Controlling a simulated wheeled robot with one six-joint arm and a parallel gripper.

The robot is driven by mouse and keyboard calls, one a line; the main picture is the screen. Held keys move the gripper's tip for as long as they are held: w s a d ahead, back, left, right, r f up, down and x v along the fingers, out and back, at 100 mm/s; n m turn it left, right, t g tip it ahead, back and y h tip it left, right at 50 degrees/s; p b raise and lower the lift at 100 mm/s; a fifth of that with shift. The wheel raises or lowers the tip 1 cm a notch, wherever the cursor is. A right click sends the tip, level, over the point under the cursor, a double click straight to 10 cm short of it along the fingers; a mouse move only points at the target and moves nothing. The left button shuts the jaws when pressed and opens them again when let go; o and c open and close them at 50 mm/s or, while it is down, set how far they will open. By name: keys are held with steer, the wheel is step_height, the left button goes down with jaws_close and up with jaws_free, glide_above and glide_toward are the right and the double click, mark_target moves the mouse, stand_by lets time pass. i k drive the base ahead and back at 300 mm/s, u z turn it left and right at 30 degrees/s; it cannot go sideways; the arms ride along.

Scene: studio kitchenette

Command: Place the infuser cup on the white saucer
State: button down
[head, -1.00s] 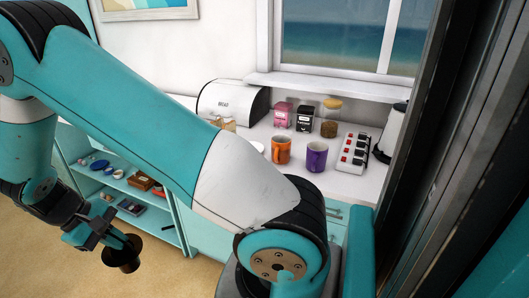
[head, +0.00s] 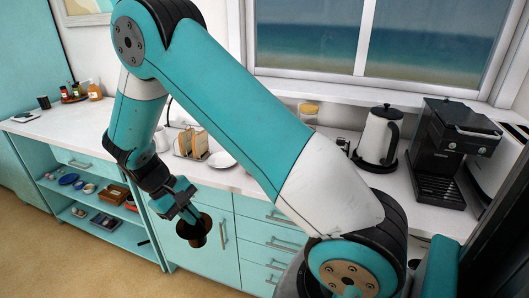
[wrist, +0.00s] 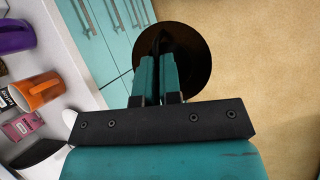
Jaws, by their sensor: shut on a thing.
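My gripper (head: 188,209) is shut on a dark brown cup (head: 194,234), which looks like the infuser cup. The cup is held in front of the teal cabinet doors, lower than the countertop. In the wrist view my gripper's fingers (wrist: 160,62) pinch the cup (wrist: 195,45), whose round dark opening shows around the fingertips. The white saucer (head: 222,160) lies on the counter near its front edge, above and to the right of the cup in the head view, apart from it. My arm hides part of the counter to the right of the saucer.
On the white counter (head: 60,120) stand a toast rack with bread (head: 190,144), a white kettle (head: 378,138) and a black coffee machine (head: 455,150). The wrist view shows an orange mug (wrist: 36,90) and a purple mug (wrist: 14,36). Open shelves (head: 85,190) are at left.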

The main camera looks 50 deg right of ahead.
mark_target(224, 162)
steer(key=z, duration=0.2)
steer(key=i, duration=1)
